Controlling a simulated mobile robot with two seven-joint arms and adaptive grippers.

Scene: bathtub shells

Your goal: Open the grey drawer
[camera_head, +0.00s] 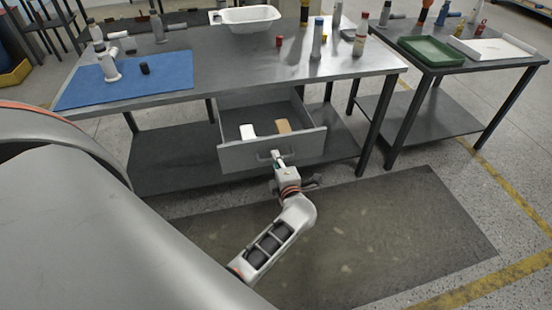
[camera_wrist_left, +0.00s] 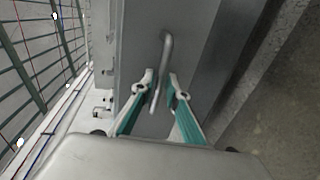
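The grey drawer (camera_head: 245,157) under the main metal table is pulled well out, with its inside showing in the head view. A white block (camera_head: 247,132) and a tan block (camera_head: 283,126) lie in it. Its front face (camera_wrist_left: 192,40) fills the middle of the left wrist view. My left gripper (camera_head: 279,158) is at the drawer's handle. In the left wrist view the handle (camera_wrist_left: 167,50) runs down between the two fingertips of my left gripper (camera_wrist_left: 161,80), which stand apart with a small gap. My right gripper is not in view.
The metal table (camera_head: 230,65) carries a blue mat (camera_head: 125,80), a white tub (camera_head: 245,18) and several bottles. A lower shelf (camera_head: 175,155) lies under it. A second table with a green tray (camera_head: 430,51) stands at right. Dark floor mat (camera_head: 400,240) in front is clear.

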